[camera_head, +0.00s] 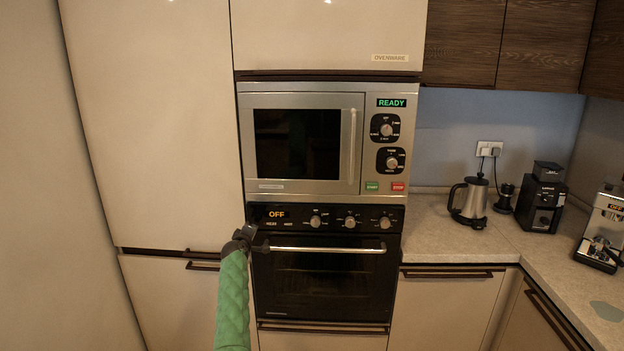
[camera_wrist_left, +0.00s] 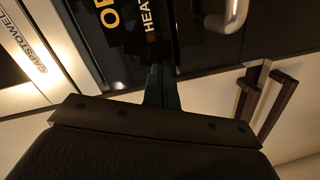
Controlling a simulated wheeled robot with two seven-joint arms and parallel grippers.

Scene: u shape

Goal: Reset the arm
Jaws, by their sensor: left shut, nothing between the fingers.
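My left arm, in a green quilted sleeve, comes up from the bottom of the head view. Its dark gripper (camera_head: 250,238) is in front of the left edge of the black oven (camera_head: 325,285), near the left end of the oven's handle (camera_head: 325,250). In the left wrist view the fingers (camera_wrist_left: 155,76) are shut with nothing between them, just by the oven's control panel. I cannot tell whether they touch the oven. My right gripper is not in view.
A microwave (camera_head: 300,145) reading READY sits above the oven, its door shut. Tall pale cabinets (camera_head: 155,120) stand at left. The counter (camera_head: 430,225) at right holds a kettle (camera_head: 470,200), a grinder (camera_head: 541,198) and a coffee machine (camera_head: 603,228). A cabinet handle (camera_wrist_left: 278,103) is close to the gripper.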

